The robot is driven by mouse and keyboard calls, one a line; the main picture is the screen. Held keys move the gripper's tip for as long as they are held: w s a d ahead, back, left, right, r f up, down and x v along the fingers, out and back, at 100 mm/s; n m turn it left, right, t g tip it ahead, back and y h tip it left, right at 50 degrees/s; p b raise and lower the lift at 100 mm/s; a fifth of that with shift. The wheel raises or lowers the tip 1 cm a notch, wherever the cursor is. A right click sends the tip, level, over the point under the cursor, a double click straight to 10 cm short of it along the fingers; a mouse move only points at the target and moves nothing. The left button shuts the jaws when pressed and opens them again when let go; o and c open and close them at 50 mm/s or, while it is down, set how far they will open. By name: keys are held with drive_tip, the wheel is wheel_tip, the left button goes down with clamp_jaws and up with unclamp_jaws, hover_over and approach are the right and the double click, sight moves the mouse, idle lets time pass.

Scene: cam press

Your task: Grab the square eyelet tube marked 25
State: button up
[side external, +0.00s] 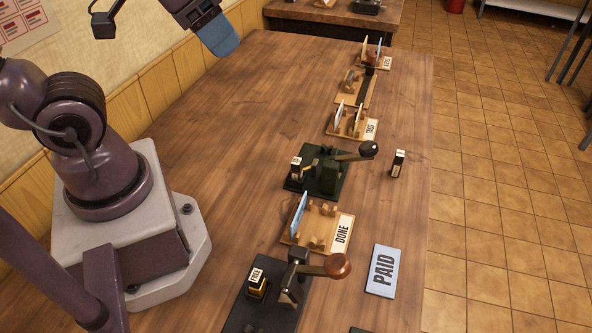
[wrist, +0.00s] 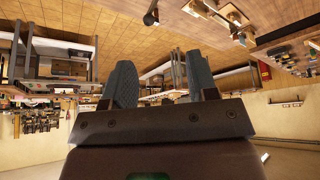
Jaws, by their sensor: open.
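A small dark tube with a white label (side external: 398,163) stands upright on the table, right of the green press (side external: 321,174). A similar labelled tube (side external: 295,169) sits at the left end of that press. The marks on both are too small to read, so I cannot tell which is 25. Another tube, labelled FREE (side external: 257,282), sits in the black press (side external: 285,290) at the front. My gripper (side external: 222,38) is high at the top of the side view, far from all of them. In the wrist view its two fingers (wrist: 160,65) are apart with nothing between them.
A wooden holder marked DONE (side external: 341,235) stands between the presses, and a PAID plate (side external: 383,270) lies near the right edge. More wooden holders (side external: 353,122) line the back. The press levers stick out to the right. The table's left and middle are clear.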

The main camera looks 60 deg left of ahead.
wheel_tip(320, 180, down, 5)
drive_tip(key=d+m+g, duration=0.2)
drive_tip(key=g, duration=0.1)
drive_tip(key=m+t+y, duration=0.7)
drive_tip(key=m+y, duration=0.3)
drive_tip(key=m, duration=1.5)
approach(295, 167)
drive_tip(key=x, duration=0.9)
drive_tip(key=shift+w+a+f, duration=0.1)
drive_tip(key=shift+a, duration=0.05)
clamp_jaws()
